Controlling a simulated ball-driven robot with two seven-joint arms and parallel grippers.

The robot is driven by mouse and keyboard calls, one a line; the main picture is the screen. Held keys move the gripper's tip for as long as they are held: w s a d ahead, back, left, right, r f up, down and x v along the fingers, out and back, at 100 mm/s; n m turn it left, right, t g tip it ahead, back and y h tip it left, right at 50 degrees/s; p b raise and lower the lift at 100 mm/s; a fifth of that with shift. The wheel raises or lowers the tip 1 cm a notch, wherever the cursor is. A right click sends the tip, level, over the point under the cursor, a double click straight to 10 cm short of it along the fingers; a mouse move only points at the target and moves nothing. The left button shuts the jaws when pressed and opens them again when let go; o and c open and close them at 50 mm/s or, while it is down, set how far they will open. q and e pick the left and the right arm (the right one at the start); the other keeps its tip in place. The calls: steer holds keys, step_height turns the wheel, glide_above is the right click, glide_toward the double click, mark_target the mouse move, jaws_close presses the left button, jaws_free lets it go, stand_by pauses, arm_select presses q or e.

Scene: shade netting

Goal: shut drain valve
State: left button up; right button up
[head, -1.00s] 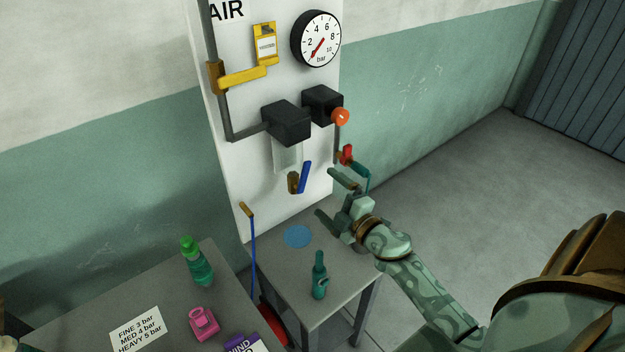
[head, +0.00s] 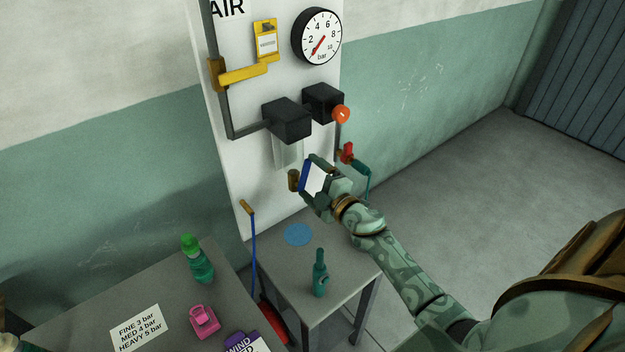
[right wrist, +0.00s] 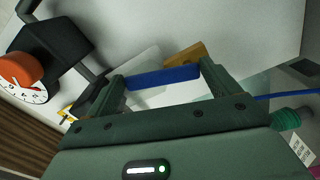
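The drain valve (head: 293,181) is a small brass body low on the white panel, below the clear bowl (head: 285,156). Its blue lever (head: 305,176) stands nearly upright beside the body. In the right wrist view the blue lever (right wrist: 163,77) lies across the gap between my fingers, with the brass body (right wrist: 187,59) behind it. My right gripper (head: 309,179) is open at the lever, one finger near each end. In the right wrist view its fingers (right wrist: 162,80) stand apart; I cannot tell whether either touches the lever. My left gripper is out of view.
A gauge (head: 317,37), black blocks (head: 288,120), an orange knob (head: 341,114) and a red handle (head: 347,151) are close above and right.

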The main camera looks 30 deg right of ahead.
steer(key=shift+m, duration=0.3)
steer(key=shift+d+f+m+p, duration=0.3)
steer(key=shift+f+m+p, duration=0.5)
steer(key=shift+m, duration=1.5)
steer(key=shift+d+f+m+p, duration=0.3)
steer(key=shift+f+m+p, duration=0.4)
steer(key=shift+m, duration=1.6)
steer(key=shift+d+f+m+p, duration=0.3)
steer(key=shift+f+m+p, duration=0.5)
steer(key=shift+m, duration=1.5)
steer(key=shift+r, duration=0.15)
steer(key=o, duration=1.2)
steer(key=shift+c, duration=0.2)
steer(key=s+d+p, duration=0.1)
steer(key=s, duration=1.5)
steer(key=shift+d, duration=0.15)
steer(key=shift+s, duration=0.1)
